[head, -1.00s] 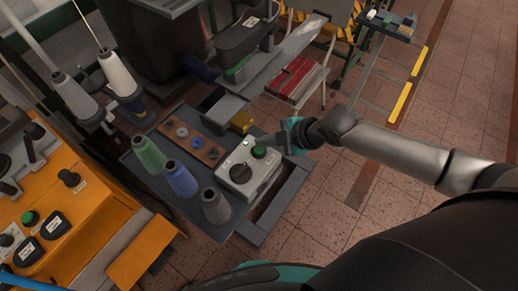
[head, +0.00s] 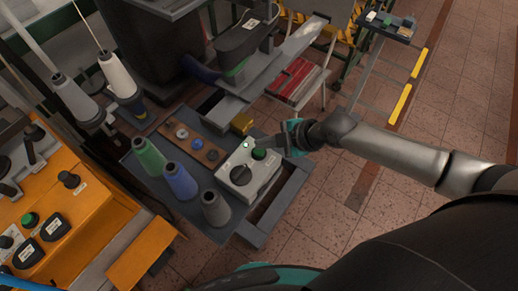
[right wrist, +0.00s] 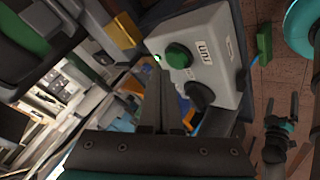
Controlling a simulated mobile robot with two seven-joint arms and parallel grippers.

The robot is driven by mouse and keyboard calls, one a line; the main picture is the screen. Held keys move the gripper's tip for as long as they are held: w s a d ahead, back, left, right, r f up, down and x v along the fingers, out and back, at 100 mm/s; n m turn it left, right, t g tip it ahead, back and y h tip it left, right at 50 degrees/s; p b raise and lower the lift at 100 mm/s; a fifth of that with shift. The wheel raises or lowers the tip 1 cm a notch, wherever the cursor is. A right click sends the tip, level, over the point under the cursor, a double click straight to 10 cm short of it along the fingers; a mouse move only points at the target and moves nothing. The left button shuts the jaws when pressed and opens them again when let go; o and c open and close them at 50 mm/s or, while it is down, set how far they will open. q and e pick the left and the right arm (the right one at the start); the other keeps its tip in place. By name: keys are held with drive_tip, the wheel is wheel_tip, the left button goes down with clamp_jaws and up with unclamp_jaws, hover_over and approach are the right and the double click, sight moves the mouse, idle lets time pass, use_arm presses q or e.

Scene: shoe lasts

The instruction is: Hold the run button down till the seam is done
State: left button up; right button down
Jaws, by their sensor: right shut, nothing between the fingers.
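The run button is a green button (head: 259,153) on a light grey control box (head: 268,180). The box also has a black knob (head: 240,174) and a small lit green lamp (head: 246,145). In the right wrist view the green button (right wrist: 178,56) sits beside a label reading RUN, with the black knob (right wrist: 200,95) below. My right gripper (head: 260,142) is shut and empty, its fingertips close to the button at the box's far side. In the right wrist view its fingers (right wrist: 160,72) end just left of the button; contact cannot be told.
Green (head: 149,156), blue (head: 180,181) and grey (head: 215,206) thread cones stand left of the box. A brown strip with round parts (head: 207,153) lies behind them. The sewing machine (head: 245,45) stands beyond. An orange cabinet (head: 85,215) is at left; tiled floor is open at right.

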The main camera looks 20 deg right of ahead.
sight(264, 152)
drive_tip(key=shift+f, duration=0.15)
idle(0.7)
drive_tip(key=shift+f+b, duration=0.3)
drive_tip(key=shift+b, duration=0.15)
drive_tip(key=shift+f+b, duration=0.5)
drive_tip(key=shift+f, duration=0.05)
idle(0.5)
drive_tip(key=shift+r, duration=0.15)
idle(1.9)
drive_tip(key=shift+r+p, duration=2.95)
drive_tip(key=shift+r, duration=0.4)
